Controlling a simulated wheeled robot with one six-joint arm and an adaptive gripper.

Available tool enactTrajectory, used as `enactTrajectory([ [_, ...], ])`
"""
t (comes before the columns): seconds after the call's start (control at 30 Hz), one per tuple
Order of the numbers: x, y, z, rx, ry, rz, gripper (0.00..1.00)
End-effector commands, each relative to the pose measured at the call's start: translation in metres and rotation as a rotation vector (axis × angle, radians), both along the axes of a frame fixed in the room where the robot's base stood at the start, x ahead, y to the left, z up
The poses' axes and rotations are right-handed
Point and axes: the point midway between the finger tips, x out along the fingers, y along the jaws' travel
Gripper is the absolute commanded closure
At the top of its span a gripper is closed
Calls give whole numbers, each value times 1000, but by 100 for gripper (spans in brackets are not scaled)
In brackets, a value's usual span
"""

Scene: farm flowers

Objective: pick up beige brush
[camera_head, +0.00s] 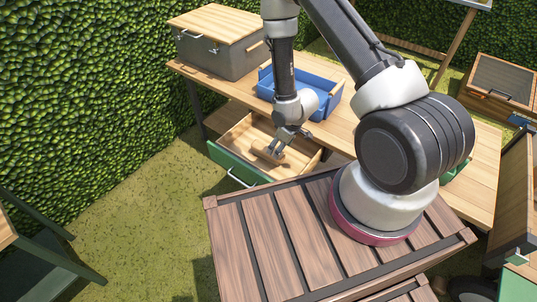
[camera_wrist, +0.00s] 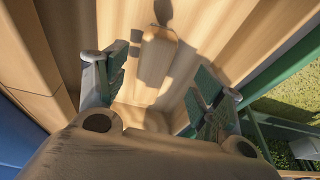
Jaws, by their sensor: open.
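The beige brush (camera_wrist: 157,52) lies in the open wooden drawer (camera_head: 232,141), its long shape and narrower end showing between my fingers in the wrist view. In the head view a small tan piece of it (camera_head: 266,155) shows just beside the fingertips. My gripper (camera_head: 276,152) reaches down into the drawer. In the wrist view my gripper (camera_wrist: 159,68) is open, with one finger on each side of the brush. Whether a finger touches it cannot be told. Part of the brush is in shadow.
The drawer has a green front (camera_head: 236,164) and sits under a wooden workbench (camera_head: 341,131). A blue tray (camera_head: 331,101) and a grey box with a wooden lid (camera_head: 217,55) stand on the bench. The drawer walls are close around my gripper. Grass (camera_head: 130,215) is open at left.

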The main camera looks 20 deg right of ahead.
Motion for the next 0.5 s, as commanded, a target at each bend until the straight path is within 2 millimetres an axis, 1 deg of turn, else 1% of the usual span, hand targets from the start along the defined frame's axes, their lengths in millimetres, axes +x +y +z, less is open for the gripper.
enactTrajectory([
  [0.03,8,5,3,19,-36,6,32],
  [0.1,17,9,6,38,-75,14,32],
  [0.17,22,12,4,45,-94,18,32],
  [0.43,34,22,-24,45,-98,23,32],
  [0.5,38,26,-34,44,-97,22,32],
])
